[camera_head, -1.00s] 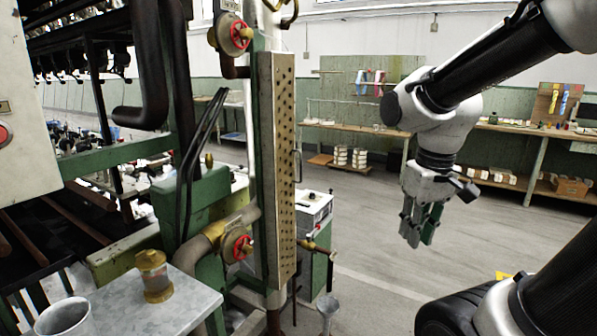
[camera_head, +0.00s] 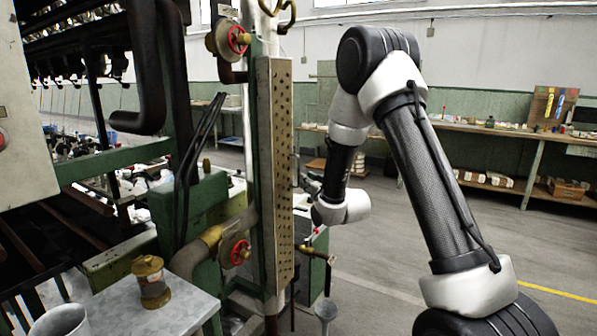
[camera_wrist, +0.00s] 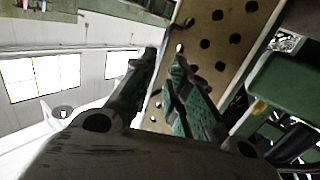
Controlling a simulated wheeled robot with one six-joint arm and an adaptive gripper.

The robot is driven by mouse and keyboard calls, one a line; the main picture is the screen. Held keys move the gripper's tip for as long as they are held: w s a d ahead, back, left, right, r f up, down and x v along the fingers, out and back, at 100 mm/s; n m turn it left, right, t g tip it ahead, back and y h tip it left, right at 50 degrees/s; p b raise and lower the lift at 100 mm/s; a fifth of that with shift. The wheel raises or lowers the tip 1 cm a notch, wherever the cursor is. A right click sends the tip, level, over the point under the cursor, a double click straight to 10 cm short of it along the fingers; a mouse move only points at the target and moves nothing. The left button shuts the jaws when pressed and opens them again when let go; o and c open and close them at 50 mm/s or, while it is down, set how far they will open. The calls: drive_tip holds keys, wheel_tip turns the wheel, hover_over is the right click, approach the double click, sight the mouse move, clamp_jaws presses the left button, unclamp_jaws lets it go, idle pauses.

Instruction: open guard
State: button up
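The guard (camera_head: 275,165) is a tall, cream panel full of holes, upright on a green frame. It looks closed. A thin handle (camera_head: 296,168) stands out from its right edge. My gripper (camera_head: 307,184) points left at this edge, close beside the handle; whether it touches cannot be told. In the wrist view, the two fingers of my gripper (camera_wrist: 164,62) are apart, with the perforated face of the guard (camera_wrist: 215,40) just beyond and to the right. I see nothing clearly held between them. The handle is not clear in the wrist view.
Red valve wheels (camera_head: 238,40) (camera_head: 236,252) flank the guard on the left. A brass tap (camera_head: 316,252) sticks out below my gripper. A metal table (camera_head: 180,305) with a brass jar (camera_head: 150,282) stands at lower left. The floor to the right is open.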

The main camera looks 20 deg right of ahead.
drive_tip(key=shift+t, duration=0.4)
drive_tip(key=w, duration=0.2)
drive_tip(key=w+a+r, duration=0.1)
drive_tip(key=w, duration=0.4)
drive_tip(key=shift+w+a+r, duration=0.3)
drive_tip(key=shift+w, duration=0.05)
clamp_jaws()
